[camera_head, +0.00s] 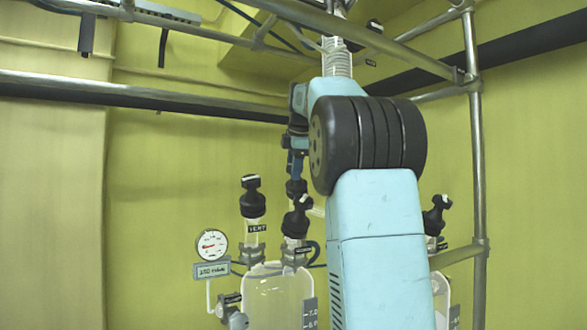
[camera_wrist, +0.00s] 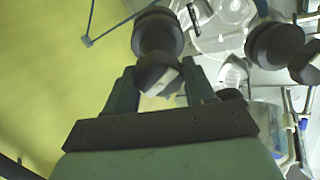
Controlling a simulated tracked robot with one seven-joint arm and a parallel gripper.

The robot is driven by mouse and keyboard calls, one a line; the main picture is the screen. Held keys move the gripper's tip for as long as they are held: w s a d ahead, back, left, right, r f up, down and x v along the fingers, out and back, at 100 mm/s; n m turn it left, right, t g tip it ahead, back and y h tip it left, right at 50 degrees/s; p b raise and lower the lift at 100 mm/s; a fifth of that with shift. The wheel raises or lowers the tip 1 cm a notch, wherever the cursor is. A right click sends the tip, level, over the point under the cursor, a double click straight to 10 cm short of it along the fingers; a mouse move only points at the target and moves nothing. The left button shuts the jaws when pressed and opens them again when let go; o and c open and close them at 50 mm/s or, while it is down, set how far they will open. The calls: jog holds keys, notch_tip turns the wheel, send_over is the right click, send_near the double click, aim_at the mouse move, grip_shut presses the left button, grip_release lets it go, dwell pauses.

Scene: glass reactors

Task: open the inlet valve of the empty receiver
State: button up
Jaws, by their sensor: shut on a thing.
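My gripper (camera_wrist: 159,74) is shut on a black valve knob (camera_wrist: 158,40), which sits between its two fingers in the wrist view. A pale pointer-like mark shows on the knob's near end. In the head view my gripper (camera_head: 295,166) comes down from above onto a black knob (camera_head: 296,188) behind the front valves. A glass vessel (camera_head: 275,292) with a scale stands below, its upper part clear-looking and paler below. A second vessel (camera_head: 441,296) at the right is mostly hidden by my arm. I cannot tell which receiver the held valve feeds, nor its open or shut position.
A black valve labelled VENT (camera_head: 252,200) and another black valve (camera_head: 297,218) stand close by. A dial gauge (camera_head: 211,245) is at the left, and another black valve (camera_head: 436,215) at the right. Metal pipes (camera_head: 476,150) frame the area. A second knob (camera_wrist: 275,45) is near my gripper.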

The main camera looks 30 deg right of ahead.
jog(key=shift+a, duration=0.15)
jog(key=o, duration=1)
jog(key=v, duration=1.1)
jog(key=shift+r, duration=0.4)
jog(key=shift+s, duration=0.15)
